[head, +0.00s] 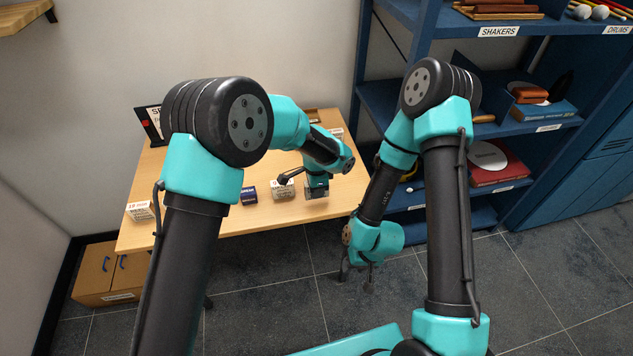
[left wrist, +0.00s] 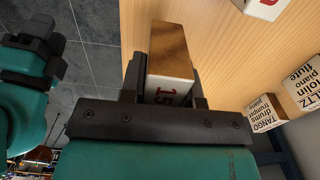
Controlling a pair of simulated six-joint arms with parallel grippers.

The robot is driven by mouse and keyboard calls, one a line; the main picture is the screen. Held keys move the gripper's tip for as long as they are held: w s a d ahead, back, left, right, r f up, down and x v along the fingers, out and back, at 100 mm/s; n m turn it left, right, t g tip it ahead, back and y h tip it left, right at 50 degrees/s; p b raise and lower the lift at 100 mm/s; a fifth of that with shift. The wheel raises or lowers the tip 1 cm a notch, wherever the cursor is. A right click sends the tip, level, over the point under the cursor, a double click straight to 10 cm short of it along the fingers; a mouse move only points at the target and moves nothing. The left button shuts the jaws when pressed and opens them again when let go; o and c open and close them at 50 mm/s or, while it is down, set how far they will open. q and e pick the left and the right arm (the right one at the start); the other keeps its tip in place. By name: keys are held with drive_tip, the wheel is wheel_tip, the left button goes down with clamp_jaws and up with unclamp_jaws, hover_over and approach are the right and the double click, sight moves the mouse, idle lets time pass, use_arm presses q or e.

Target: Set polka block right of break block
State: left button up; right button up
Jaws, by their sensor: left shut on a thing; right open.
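My left gripper (head: 316,192) is low at the table's front right, shut on a block. In the left wrist view the gripper (left wrist: 166,88) grips this held block (left wrist: 170,58), which has a brown wood-like top and a white side with a red "15". Its name cannot be read, so I cannot tell if it is the polka block. A dark blue block (head: 249,195), with lettering that looks like "BREAK", stands on the table to its left. A white printed block (head: 283,189) stands between them. My right gripper (head: 357,272) is open and empty, beyond the table's front edge.
The wooden table (head: 240,222) has another white block (head: 140,210) at its left end. The left wrist view shows TANGO (left wrist: 266,112) and WALTZ (left wrist: 304,84) blocks close together. A blue shelf (head: 400,97) with labelled instruments stands on the right.

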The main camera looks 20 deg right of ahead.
use_arm(q)
drive_tip(key=shift+w+d+f, duration=0.1)
drive_tip(key=shift+w+d, duration=0.15)
drive_tip(key=shift+w, duration=0.6)
drive_tip(key=shift+w+d+f, duration=0.1)
drive_tip(key=shift+w+d, duration=0.15)
drive_tip(key=shift+w, duration=0.65)
drive_tip(key=shift+w+d+f, duration=0.1)
drive_tip(key=shift+w+d, duration=0.15)
drive_tip(key=shift+w, duration=0.6)
drive_tip(key=shift+w+d, duration=0.1)
drive_tip(key=shift+w, duration=0.15)
drive_tip(key=shift+f, duration=1.75)
drive_tip(key=shift+f, duration=0.1)
drive_tip(key=o, duration=0.9)
drive_tip(key=shift+o, duration=0.2)
wheel_tip(320, 180, up, 12)
